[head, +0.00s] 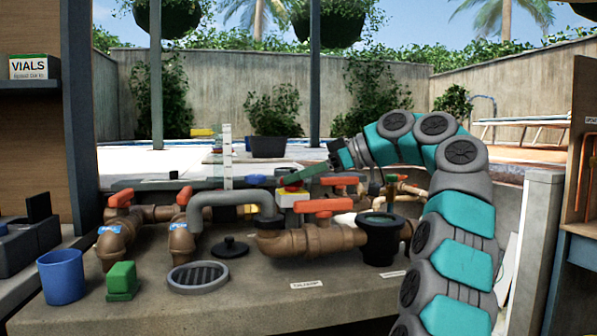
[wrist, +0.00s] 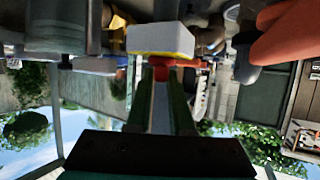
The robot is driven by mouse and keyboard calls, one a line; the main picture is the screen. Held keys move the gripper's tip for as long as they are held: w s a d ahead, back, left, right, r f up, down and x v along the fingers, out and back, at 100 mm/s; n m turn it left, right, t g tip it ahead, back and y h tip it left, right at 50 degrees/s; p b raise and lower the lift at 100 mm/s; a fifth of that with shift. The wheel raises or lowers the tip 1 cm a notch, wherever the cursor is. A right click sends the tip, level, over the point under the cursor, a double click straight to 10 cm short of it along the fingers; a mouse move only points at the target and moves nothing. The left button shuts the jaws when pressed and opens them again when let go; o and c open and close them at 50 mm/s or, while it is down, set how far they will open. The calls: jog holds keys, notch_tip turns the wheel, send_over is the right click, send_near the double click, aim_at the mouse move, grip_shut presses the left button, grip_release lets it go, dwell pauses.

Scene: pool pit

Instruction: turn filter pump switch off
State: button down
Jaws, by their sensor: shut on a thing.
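The filter pump switch is a small pale box with a yellow edge (head: 287,199) and a red knob (head: 291,187), standing behind the pipes near the middle of the head view. In the wrist view the box (wrist: 160,38) is at top centre, with the red knob (wrist: 172,62) just below it. My gripper (head: 305,182) reaches in from the right at the switch. In the wrist view my gripper's two dark green fingers (wrist: 161,82) are closed in on the red knob. The fingers hide part of the knob, and I cannot read its exact setting.
Brown pipes with orange valve handles (head: 325,207) stand in front of and beside the switch. A grey hose (head: 225,198), a dark pot-like fitting (head: 380,238), a round grate (head: 198,277), a blue cup (head: 61,277) and a green block (head: 121,280) are on the slab.

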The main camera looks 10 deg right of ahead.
jog(key=c, duration=0.8)
grip_release()
jog(key=shift+s+r, duration=0.1)
